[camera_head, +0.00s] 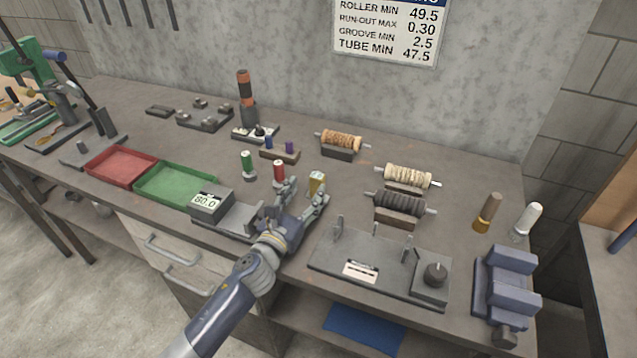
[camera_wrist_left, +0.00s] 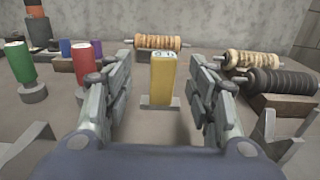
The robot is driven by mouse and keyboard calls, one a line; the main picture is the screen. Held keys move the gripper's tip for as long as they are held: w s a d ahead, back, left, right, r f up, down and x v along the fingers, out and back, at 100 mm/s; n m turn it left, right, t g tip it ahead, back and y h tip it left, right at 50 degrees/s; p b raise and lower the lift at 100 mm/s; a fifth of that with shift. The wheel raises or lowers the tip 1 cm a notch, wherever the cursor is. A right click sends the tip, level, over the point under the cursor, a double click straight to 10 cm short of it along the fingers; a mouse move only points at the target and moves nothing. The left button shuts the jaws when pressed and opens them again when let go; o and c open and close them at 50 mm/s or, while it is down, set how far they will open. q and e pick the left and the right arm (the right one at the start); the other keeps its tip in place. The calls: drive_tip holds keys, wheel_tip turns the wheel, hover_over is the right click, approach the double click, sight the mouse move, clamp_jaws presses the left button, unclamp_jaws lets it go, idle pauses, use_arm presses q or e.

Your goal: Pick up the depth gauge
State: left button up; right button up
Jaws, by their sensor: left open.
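The depth gauge looks to be the small upright yellow block (camera_head: 317,181) with a pale display on top, standing on the bench. In the left wrist view the yellow block (camera_wrist_left: 162,80) stands upright, centred between the two fingers, with a gap on each side. My left gripper (camera_head: 306,194) is open and empty, low over the bench, its fingers pointing at the block. In the head view a finger hides the block's lower part. How far the block lies between the fingertips is hard to tell. My right gripper is not in view.
A red cylinder (camera_head: 279,171) and a green one (camera_head: 248,164) stand left of the gripper. A grey device reading 80.0 (camera_head: 211,203) lies close on the left. A grey fixture (camera_head: 362,268) is at the right front. Rollers on stands, one dark (camera_head: 399,205), are at the right.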

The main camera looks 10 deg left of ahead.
sight(315, 182)
use_arm(q)
drive_tip(key=shift+w+d+r, duration=0.1)
drive_tip(key=shift+w+d, duration=0.15)
drive_tip(key=shift+w, duration=0.4)
drive_tip(key=x, duration=0.1)
drive_tip(key=b+x, duration=0.1)
drive_tip(key=x, duration=0.1)
drive_tip(key=b+x, duration=0.1)
drive_tip(key=shift+w+d+f, duration=0.1)
drive_tip(key=shift+d+f, duration=0.1)
drive_tip(key=shift+f, duration=0.1)
drive_tip(key=shift+w+d, duration=0.15)
drive_tip(key=shift+w, duration=0.4)
drive_tip(key=shift+r, duration=0.1)
clamp_jaws()
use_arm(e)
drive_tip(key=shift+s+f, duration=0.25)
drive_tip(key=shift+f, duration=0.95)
